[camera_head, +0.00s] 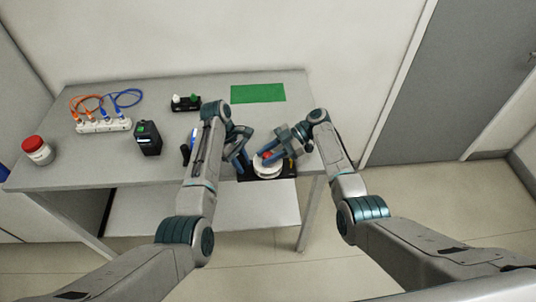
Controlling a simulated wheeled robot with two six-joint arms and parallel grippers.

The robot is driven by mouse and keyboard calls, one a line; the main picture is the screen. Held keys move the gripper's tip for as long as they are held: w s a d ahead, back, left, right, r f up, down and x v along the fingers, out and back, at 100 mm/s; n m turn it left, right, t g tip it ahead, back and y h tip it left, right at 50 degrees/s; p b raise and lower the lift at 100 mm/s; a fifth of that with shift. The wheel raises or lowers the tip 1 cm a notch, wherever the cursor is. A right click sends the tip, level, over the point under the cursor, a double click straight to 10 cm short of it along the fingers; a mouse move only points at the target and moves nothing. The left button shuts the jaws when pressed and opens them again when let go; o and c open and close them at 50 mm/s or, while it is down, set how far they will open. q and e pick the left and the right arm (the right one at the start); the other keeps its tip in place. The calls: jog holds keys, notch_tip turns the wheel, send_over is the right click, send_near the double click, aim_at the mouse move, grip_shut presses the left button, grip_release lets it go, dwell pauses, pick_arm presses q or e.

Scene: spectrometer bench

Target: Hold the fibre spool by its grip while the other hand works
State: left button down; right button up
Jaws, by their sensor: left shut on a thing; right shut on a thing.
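The fibre spool (268,172) is a white round body on a black base (287,174) at the table's front right edge. A small red part (267,155) shows on top of it. My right gripper (270,159) comes in from the upper right and is shut at the red part. My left gripper (245,165) is shut at the left side of the spool; its fingers hide what they hold there, so the exact contact is not clear. Both grippers are close together over the spool.
A green mat (258,93) lies at the back right. A black block with knobs (186,103), a black box (147,138), a white power strip with cables (103,126) and a red-lidded jar (38,150) stand further left.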

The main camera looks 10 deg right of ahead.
jog(key=shift+d+m+t+y, duration=0.1)
jog(key=shift+m+t+y, duration=0.3)
jog(key=shift+m+t, duration=1.75)
jog(key=o, duration=1)
jog(key=shift+d, duration=0.1)
jog(key=v, duration=1.1)
jog(key=shift+s+d+r, duration=0.1)
jog(key=shift+d+r, duration=0.1)
jog(key=shift+d, duration=0.15)
pick_arm(q)
jog(key=c, duration=1.1)
grip_release()
jog(key=shift+r, duration=0.1)
